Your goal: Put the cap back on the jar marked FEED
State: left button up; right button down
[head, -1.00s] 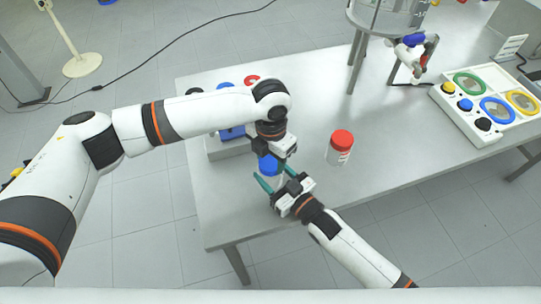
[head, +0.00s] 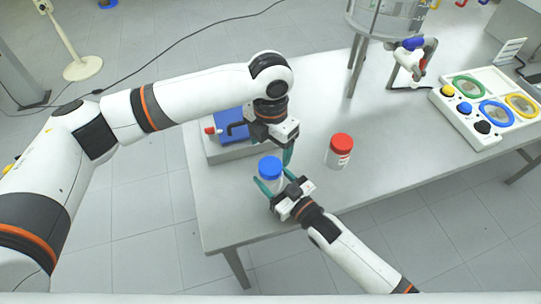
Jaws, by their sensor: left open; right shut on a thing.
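A jar (head: 275,184) with a blue cap (head: 270,167) stands upright near the front left of the table; the cap sits on its top. My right gripper (head: 271,188) is shut around the jar body from the front right. My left gripper (head: 284,151) is open and empty, just above and behind the blue cap, apart from it. A second jar (head: 338,158) with a red cap (head: 342,142) stands to the right. Neither jar's marking can be read, so I cannot tell which is FEED. How tightly the blue cap sits cannot be seen.
A blue device (head: 231,127) on a grey base stands behind my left gripper, partly covered by my arm. A glass reactor (head: 385,18) on metal legs is at the back. A white panel with coloured rings (head: 456,118) is at right.

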pick_arm(q)
notch_tip(320, 180, up, 6)
jog(key=shift+f, duration=0.1)
pick_arm(e)
jog(key=shift+c, duration=1.9)
grip_release()
jog(key=shift+s, duration=0.1)
jog(key=b+v, duration=0.2)
jog(key=v, duration=0.9)
jog(key=shift+d, duration=0.1)
jog(key=shift+s+d, duration=0.25)
jog(key=shift+s, duration=0.05)
pick_arm(q)
jog(key=shift+f, duration=0.95)
